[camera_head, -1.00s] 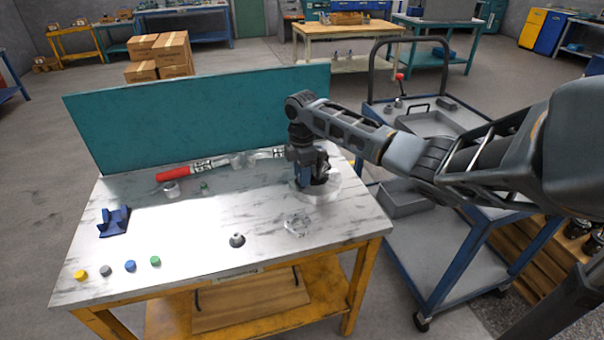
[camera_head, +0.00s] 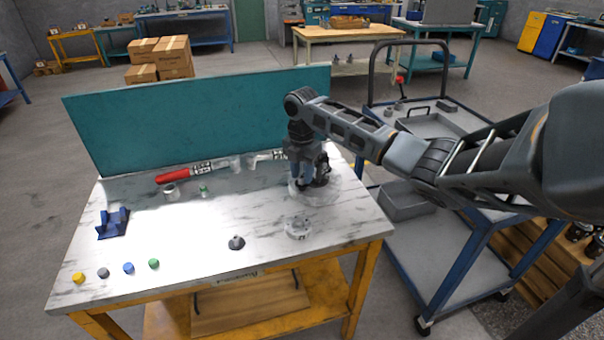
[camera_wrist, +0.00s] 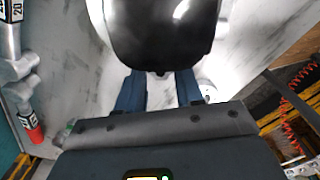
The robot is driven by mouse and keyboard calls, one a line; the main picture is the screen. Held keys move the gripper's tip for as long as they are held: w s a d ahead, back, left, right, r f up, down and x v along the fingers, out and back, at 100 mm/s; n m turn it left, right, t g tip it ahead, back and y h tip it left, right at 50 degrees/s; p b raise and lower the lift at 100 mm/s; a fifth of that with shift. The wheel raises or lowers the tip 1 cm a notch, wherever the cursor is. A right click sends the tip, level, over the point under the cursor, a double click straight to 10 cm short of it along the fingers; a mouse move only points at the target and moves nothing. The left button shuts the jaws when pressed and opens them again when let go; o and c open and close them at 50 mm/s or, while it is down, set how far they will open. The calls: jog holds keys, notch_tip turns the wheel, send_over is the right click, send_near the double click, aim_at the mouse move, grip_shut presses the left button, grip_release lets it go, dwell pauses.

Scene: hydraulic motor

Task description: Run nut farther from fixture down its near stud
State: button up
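My gripper (camera_head: 303,182) points down over the right rear of the marble-topped table, beside a dark part that seems to be the motor (camera_head: 321,172). The dark part stands over a pale, clear round base (camera_head: 325,190). In the wrist view, two blue fingers (camera_wrist: 160,95) stand apart, and a large dark rounded body (camera_wrist: 163,35) covers their ends. I cannot tell whether anything is between the fingertips. The nuts and studs cannot be made out in either view. A blue bracket, perhaps the fixture (camera_head: 113,224), sits at the table's left.
A red-handled tool (camera_head: 175,176) lies by the teal back panel (camera_head: 200,120). Several coloured caps (camera_head: 128,268) line the front left. The middle of the table (camera_head: 200,225) is mostly clear.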

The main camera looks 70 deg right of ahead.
jog(key=n, duration=0.3)
dwell(0.9)
jog(key=shift+c, duration=0.4)
grip_shut()
jog(key=shift+m+p, duration=0.4)
jog(key=shift+p, duration=0.1)
jog(key=m, duration=0.2)
jog(key=shift+f+m, duration=0.15)
jog(key=shift+m, duration=1.35)
